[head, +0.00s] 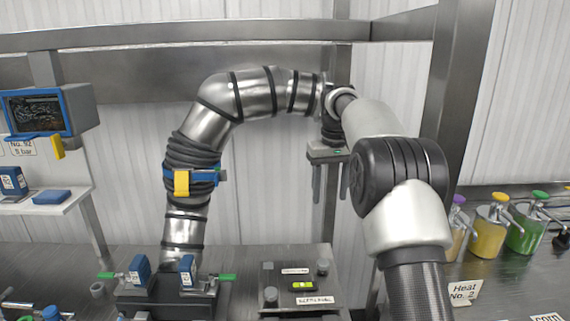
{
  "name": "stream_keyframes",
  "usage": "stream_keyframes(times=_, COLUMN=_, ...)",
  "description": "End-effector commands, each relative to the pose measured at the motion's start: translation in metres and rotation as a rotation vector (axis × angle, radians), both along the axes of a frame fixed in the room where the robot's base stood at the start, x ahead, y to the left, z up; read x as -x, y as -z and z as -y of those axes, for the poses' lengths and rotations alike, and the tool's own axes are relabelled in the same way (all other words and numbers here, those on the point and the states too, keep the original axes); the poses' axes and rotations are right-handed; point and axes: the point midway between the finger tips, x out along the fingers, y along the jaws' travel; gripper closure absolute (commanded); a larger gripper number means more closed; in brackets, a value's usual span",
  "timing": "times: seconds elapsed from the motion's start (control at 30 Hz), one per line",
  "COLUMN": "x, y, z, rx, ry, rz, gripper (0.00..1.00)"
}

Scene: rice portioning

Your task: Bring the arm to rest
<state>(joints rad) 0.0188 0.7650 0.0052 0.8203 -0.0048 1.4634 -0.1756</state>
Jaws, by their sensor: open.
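My gripper (329,186) hangs at the end of my arm, right of the middle of the head view. Its two fingers point down and stand apart with nothing between them. It is above the metal counter and a little behind a flat metal plate device. My arm comes up from the lower right, with a black elbow joint, and bends over at the top. Part of the wrist is hidden behind the arm's white link.
A large bent steel pipe (180,232) with a blue and yellow clamp rises left of my gripper. The plate device (300,290) bears knobs and a green-lit display. A blue-framed screen (38,112) is at left.

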Motion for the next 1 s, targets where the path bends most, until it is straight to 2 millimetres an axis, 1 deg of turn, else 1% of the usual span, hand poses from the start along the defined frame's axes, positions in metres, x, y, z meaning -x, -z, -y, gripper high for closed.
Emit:
stream_keyframes(times=0.03, x=0.018, y=-0.027, z=-0.001, rx=0.000, ry=0.007, rz=0.027, gripper=0.49)
stream_keyframes(times=0.1, x=0.043, y=-0.052, z=-0.002, rx=-0.001, ry=0.021, rz=0.059, gripper=0.49)
stream_keyframes(times=0.17, x=0.067, y=-0.071, z=-0.004, rx=-0.003, ry=0.031, rz=0.086, gripper=0.49)
stream_keyframes(times=0.2, x=0.084, y=-0.082, z=-0.004, rx=-0.004, ry=0.037, rz=0.105, gripper=0.49)
stream_keyframes(times=0.27, x=0.112, y=-0.095, z=-0.005, rx=-0.006, ry=0.049, rz=0.133, gripper=0.49)
stream_keyframes(times=0.3, x=0.131, y=-0.102, z=-0.006, rx=-0.007, ry=0.056, rz=0.151, gripper=0.49)
stream_keyframes(times=0.37, x=0.160, y=-0.110, z=-0.007, rx=-0.011, ry=0.066, rz=0.179, gripper=0.49)
stream_keyframes(times=0.4, x=0.180, y=-0.113, z=-0.007, rx=-0.012, ry=0.074, rz=0.197, gripper=0.49)
stream_keyframes(times=0.47, x=0.208, y=-0.114, z=-0.008, rx=-0.016, ry=0.084, rz=0.221, gripper=0.49)
stream_keyframes(times=0.5, x=0.225, y=-0.113, z=-0.008, rx=-0.018, ry=0.089, rz=0.237, gripper=0.49)
stream_keyframes(times=0.57, x=0.249, y=-0.110, z=-0.009, rx=-0.021, ry=0.098, rz=0.258, gripper=0.49)
stream_keyframes(times=0.6, x=0.266, y=-0.107, z=-0.009, rx=-0.023, ry=0.105, rz=0.273, gripper=0.49)
stream_keyframes(times=0.67, x=0.290, y=-0.100, z=-0.009, rx=-0.027, ry=0.112, rz=0.295, gripper=0.49)
stream_keyframes(times=0.7, x=0.307, y=-0.094, z=-0.010, rx=-0.030, ry=0.118, rz=0.309, gripper=0.49)
stream_keyframes(times=0.8, x=0.344, y=-0.076, z=-0.010, rx=-0.037, ry=0.132, rz=0.345, gripper=0.49)
stream_keyframes(times=0.9, x=0.373, y=-0.056, z=-0.011, rx=-0.042, ry=0.143, rz=0.374, gripper=0.49)
stream_keyframes(times=1.0, x=0.390, y=-0.042, z=-0.011, rx=-0.047, ry=0.150, rz=0.391, gripper=0.49)
